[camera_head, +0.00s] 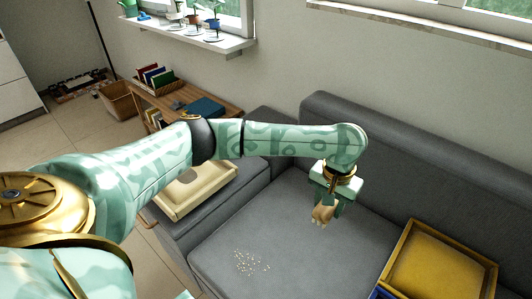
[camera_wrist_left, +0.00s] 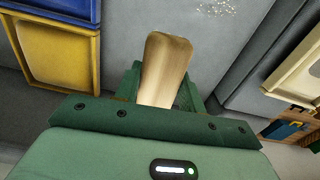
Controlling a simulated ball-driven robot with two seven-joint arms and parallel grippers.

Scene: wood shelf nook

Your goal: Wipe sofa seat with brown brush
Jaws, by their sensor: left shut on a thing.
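The grey sofa seat (camera_head: 290,245) fills the middle of the head view, with a patch of pale crumbs (camera_head: 250,263) near its front edge. The crumbs also show at the top of the left wrist view (camera_wrist_left: 217,8). My left gripper (camera_head: 324,207) is shut on the brown brush (camera_wrist_left: 165,62), which points away from the fingers over the seat. In the head view the brush (camera_head: 322,215) is small and partly covered by the gripper. It is to the right of and behind the crumbs. I cannot tell whether it touches the seat. My right gripper is not in view.
A yellow tray (camera_head: 397,243) sits on the sofa at the right, with a blue container (camera_head: 378,293) partly seen before it. A cream tray (camera_head: 229,178) lies on the left armrest. A wooden shelf (camera_head: 228,112) with books stands beyond. The seat around the crumbs is clear.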

